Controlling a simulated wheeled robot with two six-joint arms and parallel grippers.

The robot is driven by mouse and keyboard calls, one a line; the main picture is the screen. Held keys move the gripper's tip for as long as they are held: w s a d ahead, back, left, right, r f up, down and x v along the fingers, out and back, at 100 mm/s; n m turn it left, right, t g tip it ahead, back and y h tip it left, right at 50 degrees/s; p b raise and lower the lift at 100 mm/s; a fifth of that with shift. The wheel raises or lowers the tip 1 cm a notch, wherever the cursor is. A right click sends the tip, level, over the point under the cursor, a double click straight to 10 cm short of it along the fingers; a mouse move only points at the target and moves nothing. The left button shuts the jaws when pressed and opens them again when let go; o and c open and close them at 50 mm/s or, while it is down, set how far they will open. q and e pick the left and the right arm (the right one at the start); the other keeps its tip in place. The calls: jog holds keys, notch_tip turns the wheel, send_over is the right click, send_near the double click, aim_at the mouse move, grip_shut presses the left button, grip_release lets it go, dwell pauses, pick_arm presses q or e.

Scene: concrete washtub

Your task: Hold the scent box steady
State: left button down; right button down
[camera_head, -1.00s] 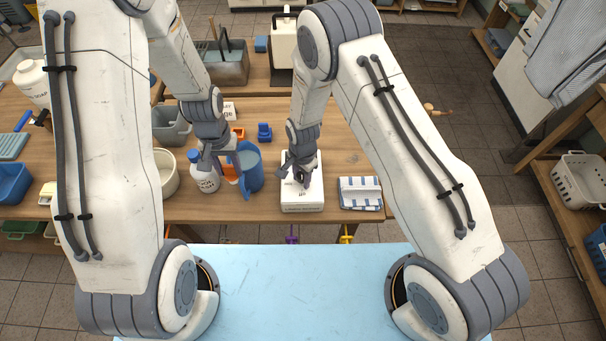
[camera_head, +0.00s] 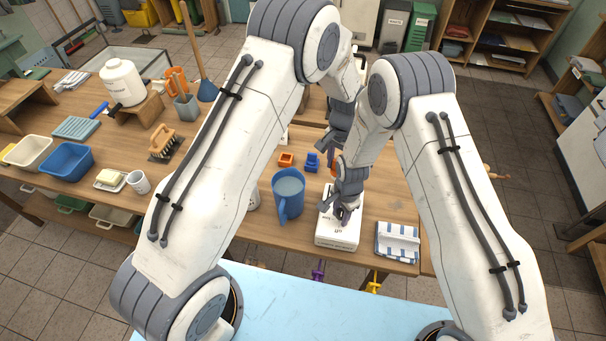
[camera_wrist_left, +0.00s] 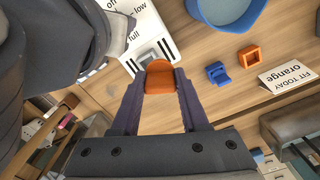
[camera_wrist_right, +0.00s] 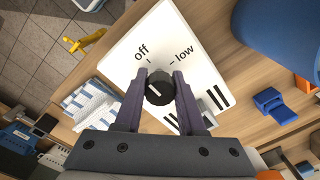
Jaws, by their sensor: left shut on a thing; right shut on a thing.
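The white scent box (camera_head: 338,232) lies on the wooden table, with a black dial (camera_wrist_right: 159,88) and "off" and "low" marks on its top. My right gripper (camera_wrist_right: 159,86) is shut on the dial, fingers on both sides. My left gripper (camera_wrist_left: 161,82) is shut on an orange piece with a rounded top (camera_wrist_left: 160,77). In the left wrist view the piece is in front of the box's slotted end (camera_wrist_left: 155,54); I cannot tell whether it touches the box.
A blue jug (camera_head: 288,192) stands left of the box. A small orange holder (camera_head: 286,159) and a blue holder (camera_head: 312,160) lie behind the jug. A striped cloth (camera_head: 397,242) lies right of the box. A card reads "FIT TODAY orange" (camera_wrist_left: 291,77).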

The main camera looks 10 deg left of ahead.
pick_arm(q)
jog(key=d, duration=0.2)
jog(key=w+d, duration=0.1)
jog(key=shift+d+r+m, duration=0.15)
jog(key=shift+r+m, duration=0.1)
jog(key=shift+m, duration=0.15)
jog(key=shift+f, duration=2.9)
jog(key=shift+f, duration=0.95)
jog(key=shift+f, duration=0.35)
jog(key=shift+s+f, duration=0.1)
jog(key=shift+f, duration=0.5)
pick_arm(e)
jog(key=shift+a, duration=0.1)
pick_arm(q)
jog(key=shift+c, duration=1.7)
grip_release()
